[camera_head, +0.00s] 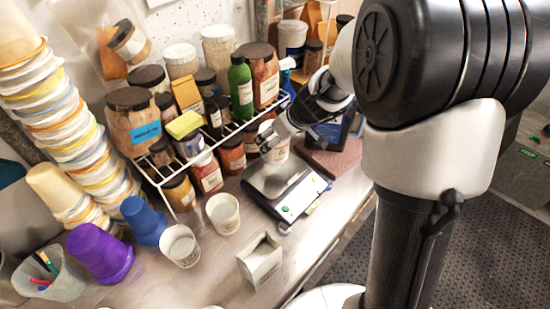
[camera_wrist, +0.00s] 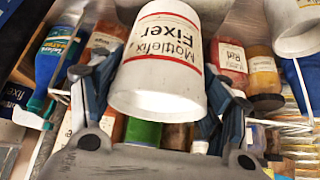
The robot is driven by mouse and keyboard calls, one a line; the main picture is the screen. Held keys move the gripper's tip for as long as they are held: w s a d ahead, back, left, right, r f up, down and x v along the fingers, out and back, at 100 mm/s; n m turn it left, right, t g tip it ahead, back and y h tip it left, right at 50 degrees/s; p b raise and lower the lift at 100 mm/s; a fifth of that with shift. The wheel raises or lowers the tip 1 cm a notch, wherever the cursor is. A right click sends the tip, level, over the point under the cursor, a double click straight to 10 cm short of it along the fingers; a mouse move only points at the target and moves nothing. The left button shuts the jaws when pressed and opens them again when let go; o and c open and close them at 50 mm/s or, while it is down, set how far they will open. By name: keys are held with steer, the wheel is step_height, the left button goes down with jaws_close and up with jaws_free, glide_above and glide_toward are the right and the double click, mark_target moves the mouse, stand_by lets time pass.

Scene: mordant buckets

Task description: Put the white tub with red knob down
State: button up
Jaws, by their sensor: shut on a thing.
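A white tub (camera_wrist: 160,60) with red bands and the words "Mottlefix Fixer" sits between the fingers of my gripper (camera_wrist: 160,100) in the wrist view. My gripper is shut on it. Its lettering appears upside down there, and no red knob can be made out. In the head view my gripper (camera_head: 274,143) is at the shelf's right end, and the tub (camera_head: 280,151) shows partly beside it, over the back of the scale (camera_head: 290,190). The fingers hide part of the tub. I cannot tell whether its base touches anything.
A white wire rack (camera_head: 160,183) with several jars stands behind. Two white cups (camera_head: 223,213) (camera_head: 181,246), a small white box (camera_head: 260,258), a purple tub (camera_head: 98,252) and a blue tub (camera_head: 143,220) stand on the metal bench (camera_head: 215,275). Bare bench lies between the cups and the scale.

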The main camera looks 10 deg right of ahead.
steer(key=shift+f+b, duration=1.25)
steer(key=shift+f, duration=1.9)
steer(key=shift+f, duration=0.15)
steer(key=o, duration=1.3)
steer(key=shift+c, duration=0.2)
